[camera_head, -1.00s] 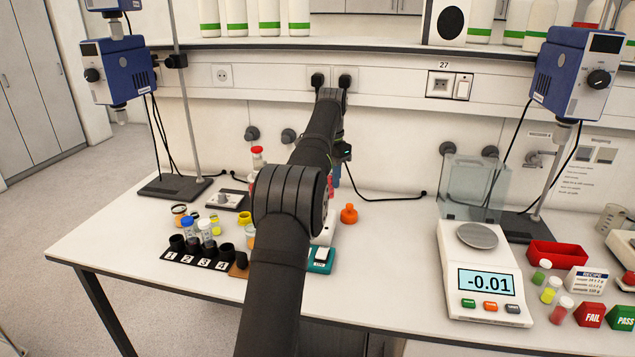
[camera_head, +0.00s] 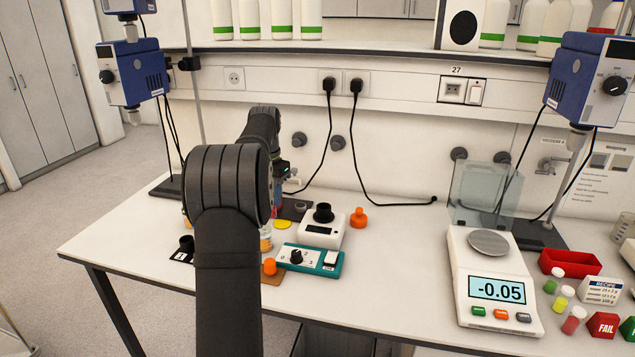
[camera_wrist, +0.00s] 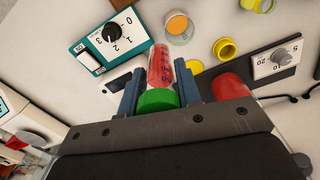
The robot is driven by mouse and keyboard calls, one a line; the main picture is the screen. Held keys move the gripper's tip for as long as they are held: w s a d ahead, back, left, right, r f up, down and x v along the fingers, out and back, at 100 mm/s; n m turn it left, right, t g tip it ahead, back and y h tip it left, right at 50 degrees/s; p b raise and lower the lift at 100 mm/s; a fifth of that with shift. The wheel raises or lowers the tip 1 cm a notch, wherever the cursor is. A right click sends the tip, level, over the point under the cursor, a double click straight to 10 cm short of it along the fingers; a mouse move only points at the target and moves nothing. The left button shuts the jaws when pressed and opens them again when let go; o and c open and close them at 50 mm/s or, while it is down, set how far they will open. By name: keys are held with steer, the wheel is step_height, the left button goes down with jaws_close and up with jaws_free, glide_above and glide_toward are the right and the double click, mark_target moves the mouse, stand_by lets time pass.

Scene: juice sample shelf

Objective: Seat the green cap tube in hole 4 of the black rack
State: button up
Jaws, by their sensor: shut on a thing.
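In the wrist view, my gripper (camera_wrist: 160,74) is shut on the green cap tube (camera_wrist: 161,68). The green cap (camera_wrist: 158,99) is near the palm and the clear body with red contents reaches out between the blue-grey fingers. In the head view, my arm hides most of the gripper and I cannot make out the tube. The black rack (camera_head: 183,257) shows only its left end, with the number 1 and one dark socket. My arm covers the rest of it, including hole 4.
A teal dial box (camera_head: 312,260) and a white device with a black socket (camera_head: 323,229) stand right of my arm. An orange stopper (camera_head: 358,217) is near them. A red-capped item (camera_wrist: 231,86) is beside the right finger in the wrist view. The balance (camera_head: 490,275) stands farther right.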

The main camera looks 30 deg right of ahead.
steer(key=w+a+f+n, duration=0.1)
steer(key=w+a+f, duration=0.1)
steer(key=a+f, duration=0.5)
steer(key=shift+a+f+n, duration=0.3)
steer(key=shift+a+n, duration=0.1)
steer(key=shift+a, duration=1.65)
steer(key=shift+f, duration=2.1)
steer(key=o, duration=1.1)
steer(key=shift+o, duration=0.2)
steer(key=shift+r, duration=0.1)
step_height(320, 180, up, 17)
steer(key=shift+r, duration=0.15)
